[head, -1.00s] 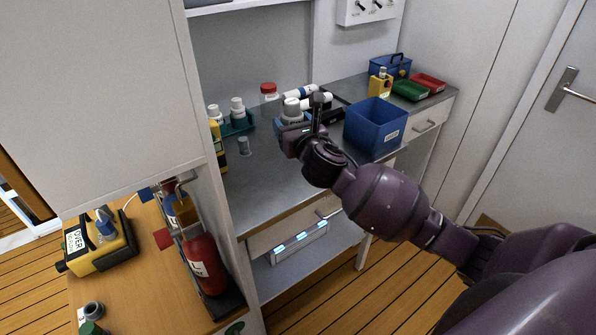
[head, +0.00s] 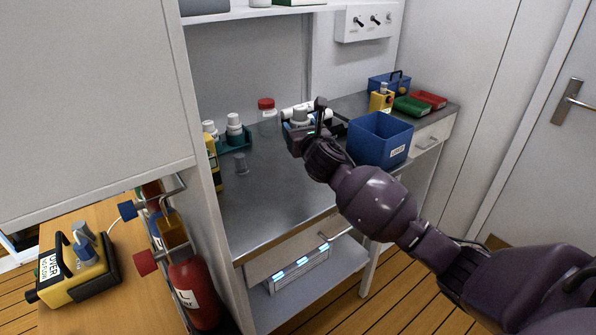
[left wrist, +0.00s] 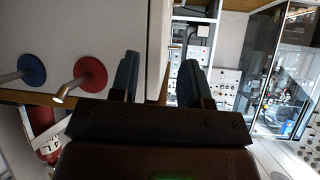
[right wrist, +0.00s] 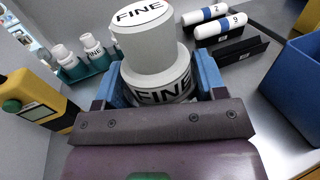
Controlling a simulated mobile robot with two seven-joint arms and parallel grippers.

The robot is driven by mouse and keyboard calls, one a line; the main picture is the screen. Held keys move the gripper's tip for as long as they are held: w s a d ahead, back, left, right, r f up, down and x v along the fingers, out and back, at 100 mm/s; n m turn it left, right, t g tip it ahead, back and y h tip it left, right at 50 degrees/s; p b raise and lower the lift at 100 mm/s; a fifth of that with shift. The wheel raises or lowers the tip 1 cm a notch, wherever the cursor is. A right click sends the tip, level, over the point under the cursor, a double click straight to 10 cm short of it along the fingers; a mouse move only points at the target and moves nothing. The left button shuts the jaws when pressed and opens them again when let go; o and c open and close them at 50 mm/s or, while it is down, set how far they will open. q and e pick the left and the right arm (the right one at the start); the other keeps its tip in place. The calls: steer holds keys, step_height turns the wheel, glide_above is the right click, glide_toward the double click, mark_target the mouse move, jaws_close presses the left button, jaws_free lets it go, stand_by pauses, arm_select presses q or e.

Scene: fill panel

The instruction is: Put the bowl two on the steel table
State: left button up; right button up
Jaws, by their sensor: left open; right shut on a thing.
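The steel table (head: 275,190) stands in the middle of the head view, its front part bare. My right gripper (head: 306,132) is over its back part. In the right wrist view its blue fingers (right wrist: 160,88) are shut on a white container labelled FINE (right wrist: 162,92), with a narrower white FINE piece (right wrist: 145,42) on top. In the head view my gripper partly hides this container; whether it touches the table is unclear. I cannot make out a thing marked as bowl two. My left gripper (left wrist: 160,78) is open and empty, away from the table, beside a white cabinet.
A blue bin (head: 380,140) stands right of my right gripper.

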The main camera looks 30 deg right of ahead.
step_height(320, 180, down, 8)
steer(key=shift+r+b, duration=0.2)
steer(key=shift+b, duration=0.8)
step_height(320, 180, down, 4)
steer(key=shift+f+b, duration=0.25)
steer(key=shift+b, duration=0.55)
steer(key=shift+r, duration=0.2)
steer(key=shift+f, duration=0.1)
steer(key=o, duration=1)
steer(key=shift+c, duration=0.2)
